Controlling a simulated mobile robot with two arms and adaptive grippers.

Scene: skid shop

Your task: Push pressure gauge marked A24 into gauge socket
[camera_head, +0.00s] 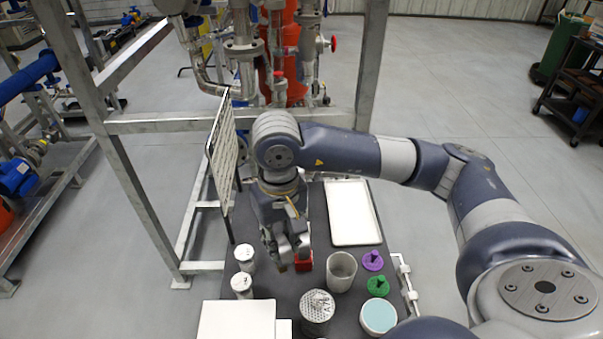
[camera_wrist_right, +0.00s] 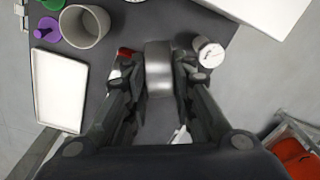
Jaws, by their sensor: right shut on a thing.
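My right gripper (camera_head: 286,258) points down over the dark table. In the right wrist view its two fingers (camera_wrist_right: 160,85) are shut on a smooth grey rounded body (camera_wrist_right: 159,68), which looks like a gauge seen edge-on. No A24 mark can be read on it. Another gauge (camera_wrist_right: 208,54), with a white dial facing up, stands beside the fingers in the wrist view. In the head view two white-topped cylinders, one farther (camera_head: 244,254) and one nearer (camera_head: 242,284), stand left of the gripper. I cannot make out the gauge socket. My left gripper is out of view.
A red block (camera_head: 304,262) is close beside the gripper. A grey cup (camera_head: 341,271), a perforated-top can (camera_head: 317,306), purple (camera_head: 373,260) and green (camera_head: 378,285) pieces stand to the right. A white tray (camera_head: 353,212) lies behind. A perforated panel (camera_head: 222,150) rises at left.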

